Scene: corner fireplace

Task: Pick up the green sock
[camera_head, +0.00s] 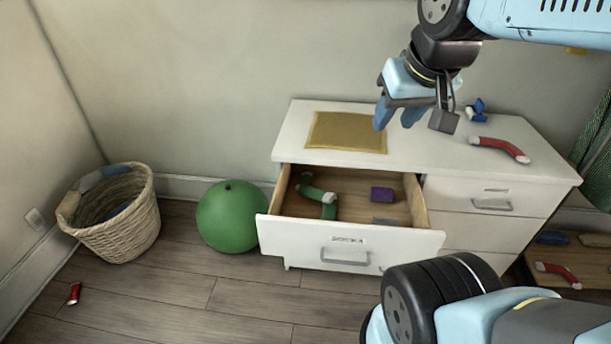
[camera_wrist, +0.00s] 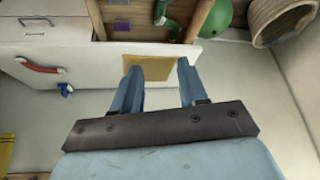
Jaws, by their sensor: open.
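The green sock (camera_head: 318,194) has a pale heel and lies bent inside the open drawer (camera_head: 295,235), toward its left side. Part of it also shows at the top of the wrist view (camera_wrist: 161,12). My gripper (camera_head: 398,114) is open and empty, above the dresser top near the right edge of the tan mat (camera_head: 345,132). In the wrist view its two blue fingers (camera_wrist: 158,66) stand apart over the dresser top, with the mat between and beyond them. The sock is well apart from the fingers.
A purple block (camera_head: 382,194) and a grey piece lie in the drawer. A red sock (camera_head: 500,148) and a blue item (camera_head: 477,110) are on the white dresser (camera_head: 455,155). A green ball (camera_head: 230,217) and a wicker basket (camera_head: 120,225) stand left; a red can (camera_head: 74,293) lies on the floor.

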